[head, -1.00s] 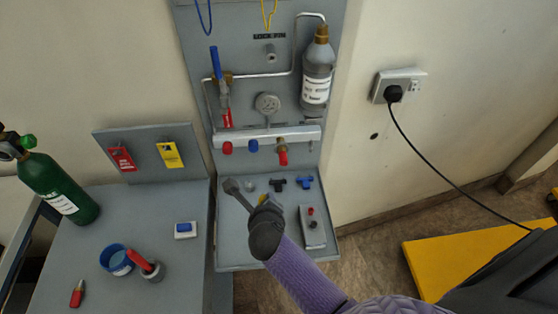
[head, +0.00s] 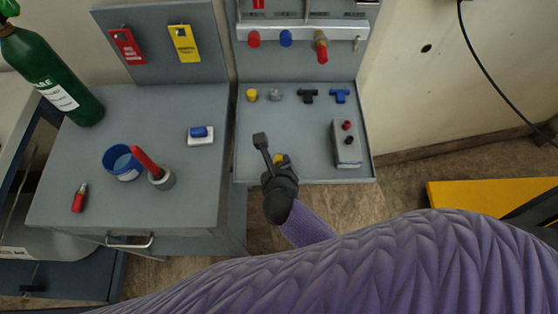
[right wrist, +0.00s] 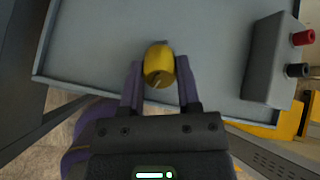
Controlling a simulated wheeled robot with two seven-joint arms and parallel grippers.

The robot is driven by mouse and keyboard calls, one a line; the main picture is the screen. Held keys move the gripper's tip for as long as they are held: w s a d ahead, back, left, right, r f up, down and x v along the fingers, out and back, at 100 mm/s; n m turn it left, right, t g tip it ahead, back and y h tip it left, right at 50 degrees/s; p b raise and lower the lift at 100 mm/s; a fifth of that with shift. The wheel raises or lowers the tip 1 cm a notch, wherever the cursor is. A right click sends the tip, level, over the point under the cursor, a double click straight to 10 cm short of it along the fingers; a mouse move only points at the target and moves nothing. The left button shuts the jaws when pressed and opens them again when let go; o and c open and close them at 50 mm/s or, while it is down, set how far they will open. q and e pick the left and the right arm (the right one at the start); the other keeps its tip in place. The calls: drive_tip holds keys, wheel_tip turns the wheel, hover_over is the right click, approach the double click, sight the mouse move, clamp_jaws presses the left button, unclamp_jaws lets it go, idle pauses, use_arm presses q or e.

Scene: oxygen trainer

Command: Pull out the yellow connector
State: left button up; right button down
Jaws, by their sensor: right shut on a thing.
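A yellow connector (right wrist: 158,62), a short rounded piece, sits between the two fingers of my right gripper (right wrist: 160,80) in the right wrist view. A bit of its yellow (head: 279,159) also shows at the right gripper (head: 274,168) in the head view. The gripper is shut on it, over the front part of the grey shelf; the height above the shelf is hard to tell. A second yellow piece (head: 252,95) stands at the back left of the shelf, apart from the gripper. My left gripper is in neither view.
The grey shelf (head: 300,130) also bears grey, black and blue fittings and a grey box (head: 346,146). Above is a rail (head: 268,33) with red and blue connectors. Left, a bench (head: 80,200) holds a green cylinder (head: 55,80), a blue cup (head: 121,164) and a red-handled tool (head: 148,162).

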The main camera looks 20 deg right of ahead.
drive_tip(key=shift+r, duration=0.1)
drive_tip(key=shift+f, duration=0.3)
drive_tip(key=shift+c, duration=1.2)
unclamp_jaws()
wheel_tip(320, 180, up, 9)
drive_tip(key=p, duration=0.5)
drive_tip(key=shift+r, duration=0.2)
drive_tip(key=shift+r+p, duration=0.3)
